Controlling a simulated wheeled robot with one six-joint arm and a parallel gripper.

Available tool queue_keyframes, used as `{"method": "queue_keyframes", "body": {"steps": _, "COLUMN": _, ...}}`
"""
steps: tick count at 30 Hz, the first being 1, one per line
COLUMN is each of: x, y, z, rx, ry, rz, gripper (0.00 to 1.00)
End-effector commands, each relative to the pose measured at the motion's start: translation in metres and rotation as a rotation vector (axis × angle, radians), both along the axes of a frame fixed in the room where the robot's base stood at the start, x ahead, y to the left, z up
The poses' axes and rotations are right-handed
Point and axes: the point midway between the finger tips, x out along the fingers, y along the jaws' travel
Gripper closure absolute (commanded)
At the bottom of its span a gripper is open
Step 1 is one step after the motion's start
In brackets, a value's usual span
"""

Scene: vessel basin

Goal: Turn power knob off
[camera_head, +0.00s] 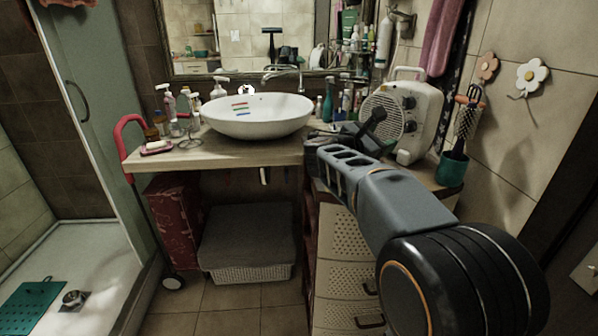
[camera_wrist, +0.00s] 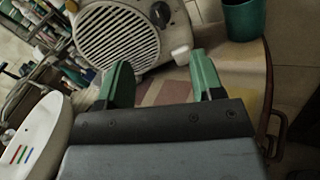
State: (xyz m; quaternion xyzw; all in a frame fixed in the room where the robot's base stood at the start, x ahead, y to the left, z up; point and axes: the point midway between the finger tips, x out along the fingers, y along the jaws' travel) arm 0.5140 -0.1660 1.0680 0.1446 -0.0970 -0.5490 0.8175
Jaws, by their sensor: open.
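A white fan heater (camera_head: 403,115) with a round grille stands on the right end of the counter. Two dark knobs, an upper knob (camera_head: 408,103) and a lower knob (camera_head: 410,126), sit on its right side. The heater also shows at the top of the wrist view (camera_wrist: 118,38), with one knob (camera_wrist: 160,14) clear near the top edge. I cannot read either knob's setting. My gripper (camera_head: 350,130) is in front of the heater, to its left in the head view. In the wrist view its two green fingers (camera_wrist: 160,75) are apart with nothing between them, short of the heater and not on a knob.
A white basin (camera_head: 258,116) stands left of my gripper on the wooden counter (camera_head: 225,153). Several bottles (camera_head: 335,103) crowd the back of the counter. A teal cup (camera_head: 452,169) holding a brush stands right of the heater, close to the wall.

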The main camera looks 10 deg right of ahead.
Motion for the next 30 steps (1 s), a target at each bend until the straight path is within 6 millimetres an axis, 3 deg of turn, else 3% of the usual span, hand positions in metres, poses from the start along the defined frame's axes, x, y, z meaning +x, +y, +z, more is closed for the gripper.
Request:
{"method": "queue_keyframes", "body": {"steps": 3, "x": -0.009, "y": 0.025, "z": 0.0, "rx": 0.0, "ry": -0.001, "rz": 0.005, "gripper": 0.39}}
{"method": "queue_keyframes", "body": {"steps": 4, "x": -0.007, "y": 0.025, "z": -0.001, "rx": -0.013, "ry": 0.037, "rz": 0.017, "gripper": 0.39}}
{"method": "queue_keyframes", "body": {"steps": 11, "x": 0.029, "y": 0.045, "z": -0.007, "rx": -0.221, "ry": 0.386, "rz": 0.254, "gripper": 0.39}}
{"method": "queue_keyframes", "body": {"steps": 21, "x": 0.065, "y": 0.1, "z": -0.028, "rx": -0.703, "ry": 0.851, "rz": 0.638, "gripper": 0.39}}
{"method": "queue_keyframes", "body": {"steps": 30, "x": 0.06, "y": 0.153, "z": -0.052, "rx": -1.217, "ry": 1.185, "rz": 0.93, "gripper": 0.39}}
